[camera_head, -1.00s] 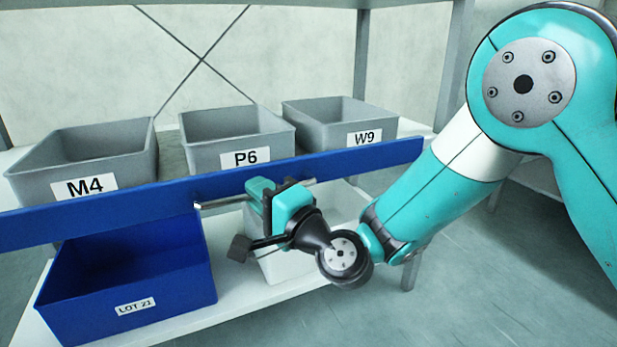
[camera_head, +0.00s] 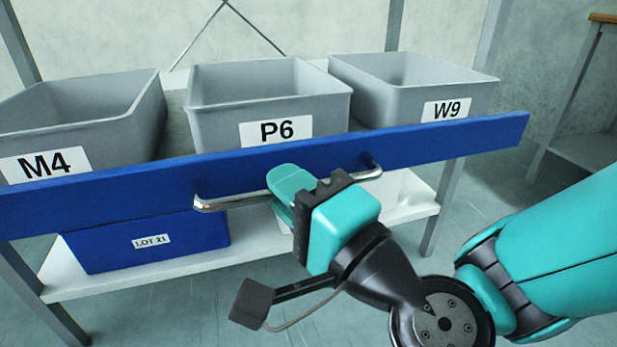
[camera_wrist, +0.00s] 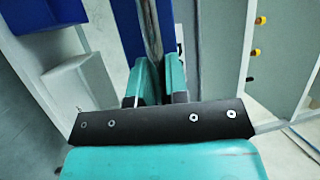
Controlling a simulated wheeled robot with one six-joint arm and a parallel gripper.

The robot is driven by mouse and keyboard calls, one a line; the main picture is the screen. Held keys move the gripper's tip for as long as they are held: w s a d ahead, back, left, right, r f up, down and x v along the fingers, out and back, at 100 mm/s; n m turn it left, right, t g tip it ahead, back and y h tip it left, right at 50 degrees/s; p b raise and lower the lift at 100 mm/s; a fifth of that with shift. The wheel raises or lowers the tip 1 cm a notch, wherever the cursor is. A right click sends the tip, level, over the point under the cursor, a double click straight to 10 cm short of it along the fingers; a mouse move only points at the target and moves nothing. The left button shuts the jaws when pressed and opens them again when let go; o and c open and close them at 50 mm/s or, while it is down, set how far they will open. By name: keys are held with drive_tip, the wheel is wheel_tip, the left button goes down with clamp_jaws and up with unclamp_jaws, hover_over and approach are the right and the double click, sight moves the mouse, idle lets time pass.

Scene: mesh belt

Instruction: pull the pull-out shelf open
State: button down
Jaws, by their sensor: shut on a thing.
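The pull-out shelf has a long blue front (camera_head: 440,143) with a metal bar handle (camera_head: 232,203) on it. The shelf stands out in front of the rack's uprights and over the lower shelf. My gripper (camera_head: 289,190) is shut on the handle near its middle. In the wrist view the handle (camera_wrist: 151,40) runs between the two teal fingers (camera_wrist: 160,78). Three grey bins, labelled M4 (camera_head: 45,165), P6 (camera_head: 275,131) and W9 (camera_head: 445,110), stand on the shelf behind the blue front. The fingers hide part of the handle.
A blue bin labelled LOT 21 (camera_head: 150,241) and a white bin, partly hidden behind my gripper, stand on the white lower shelf (camera_head: 85,286). A table with a wooden top (camera_head: 603,18) stands at the far right. Floor is clear at right.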

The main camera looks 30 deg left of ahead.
drive_tip(key=c, duration=1.1)
unclamp_jaws()
drive_tip(key=shift+w, duration=0.1)
drive_tip(key=shift+c, duration=0.2)
drive_tip(key=shift+d, duration=0.1)
